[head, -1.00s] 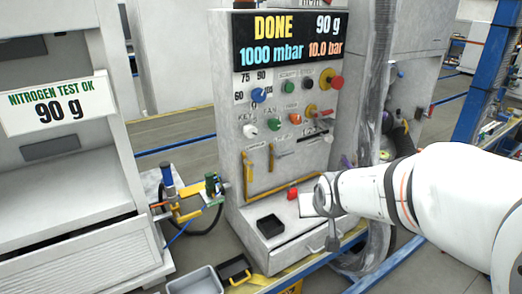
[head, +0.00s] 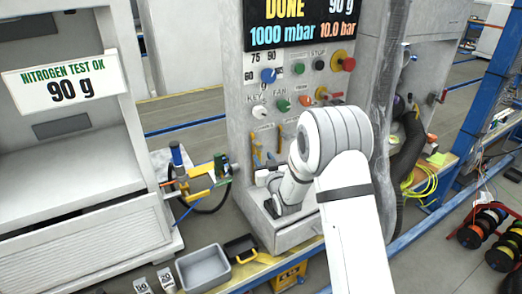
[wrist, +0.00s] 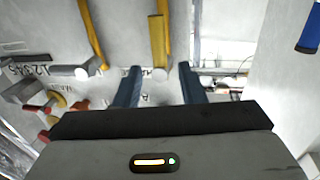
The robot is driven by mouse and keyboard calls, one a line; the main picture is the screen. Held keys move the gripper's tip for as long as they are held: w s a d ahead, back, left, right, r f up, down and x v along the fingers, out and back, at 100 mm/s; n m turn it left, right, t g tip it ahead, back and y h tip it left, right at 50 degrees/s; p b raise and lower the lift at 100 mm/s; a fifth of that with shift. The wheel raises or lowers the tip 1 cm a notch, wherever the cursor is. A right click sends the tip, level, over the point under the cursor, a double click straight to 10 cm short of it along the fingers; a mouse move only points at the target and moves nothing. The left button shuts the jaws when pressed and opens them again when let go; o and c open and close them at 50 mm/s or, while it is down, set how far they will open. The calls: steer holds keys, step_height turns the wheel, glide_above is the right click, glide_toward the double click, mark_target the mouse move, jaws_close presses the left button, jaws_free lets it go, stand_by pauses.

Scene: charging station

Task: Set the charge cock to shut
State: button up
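Two yellow cock levers sit on the front of the grey charging cabinet, partly behind my arm in the head view: a left one (head: 256,157) and a right one (head: 280,139). Their labels are too small to read, so I cannot tell which is the charge cock. In the wrist view, which looks upside down, one yellow lever (wrist: 158,40) lines up with the gap between my fingers, its pale pivot near the tips. The other lever (wrist: 91,33) is outside the fingers. My gripper (wrist: 159,72) is open, its two blue fingers apart, with no visible contact.
The cabinet's display (head: 300,22) reads DONE, 90 g. A blue knob (head: 268,76), a red button (head: 348,64) and other controls sit above the levers. A yellow and green fitting (head: 205,180) stands left of the cabinet.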

mark_target(260, 151)
steer(key=p+x, duration=0.1)
steer(key=x, duration=0.4)
steer(key=shift+w+a, duration=0.15)
steer(key=shift+w, duration=0.25)
steer(key=shift+c, duration=0.2)
steer(key=shift+r, duration=0.1)
jaws_close()
